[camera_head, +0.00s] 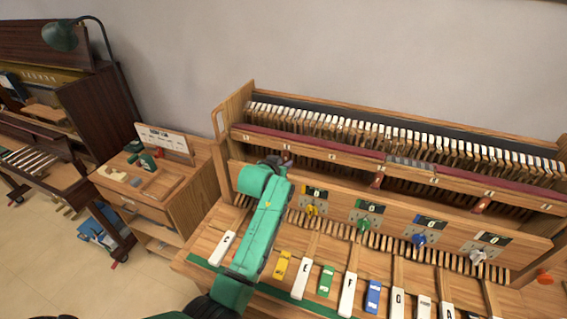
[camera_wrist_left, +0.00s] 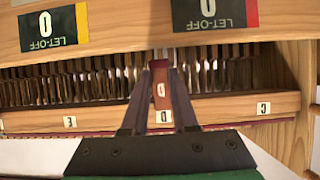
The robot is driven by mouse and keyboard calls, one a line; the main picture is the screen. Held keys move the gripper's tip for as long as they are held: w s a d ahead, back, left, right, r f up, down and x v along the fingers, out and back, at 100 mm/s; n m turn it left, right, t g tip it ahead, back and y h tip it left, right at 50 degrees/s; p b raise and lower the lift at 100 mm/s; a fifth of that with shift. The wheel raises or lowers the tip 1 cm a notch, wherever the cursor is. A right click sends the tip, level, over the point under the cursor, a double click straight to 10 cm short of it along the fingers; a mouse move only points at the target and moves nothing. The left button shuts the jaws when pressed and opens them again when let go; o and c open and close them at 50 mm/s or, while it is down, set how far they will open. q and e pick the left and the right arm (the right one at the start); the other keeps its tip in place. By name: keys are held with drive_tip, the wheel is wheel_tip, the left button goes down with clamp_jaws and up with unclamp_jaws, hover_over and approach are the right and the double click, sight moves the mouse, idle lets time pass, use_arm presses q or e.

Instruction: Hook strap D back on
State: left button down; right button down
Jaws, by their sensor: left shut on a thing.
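My left gripper (camera_head: 287,160) reaches over the front panel to the red rail of the action in the head view. In the left wrist view its fingers (camera_wrist_left: 160,68) are shut on a small reddish strap (camera_wrist_left: 161,88) with a pale letter tag, which looks like a D. The strap lies between the fingers, in front of the wooden rail (camera_wrist_left: 240,109) with letter labels. The rail's D label shows just below the strap, between the fingers. I cannot tell whether the strap's end is on a hook. My right gripper is not in view.
The front panel (camera_head: 395,217) carries several coloured let-off knobs, such as a yellow one (camera_head: 312,210) and a green one (camera_head: 364,224). Other reddish straps (camera_head: 377,180) hang farther right. Lettered keys (camera_head: 347,294) lie in front. A wooden side cabinet (camera_head: 140,205) stands at left.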

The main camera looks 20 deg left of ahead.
use_arm(q)
drive_tip(key=c, duration=0.7)
unclamp_jaws()
drive_tip(key=shift+f, duration=0.25)
drive_tip(key=shift+c, duration=0.2)
drive_tip(key=shift+o, duration=0.3)
drive_tip(key=shift+r, duration=0.1)
drive_tip(key=b+v, duration=0.3)
drive_tip(key=v, duration=1.1)
drive_tip(key=shift+s, duration=0.2)
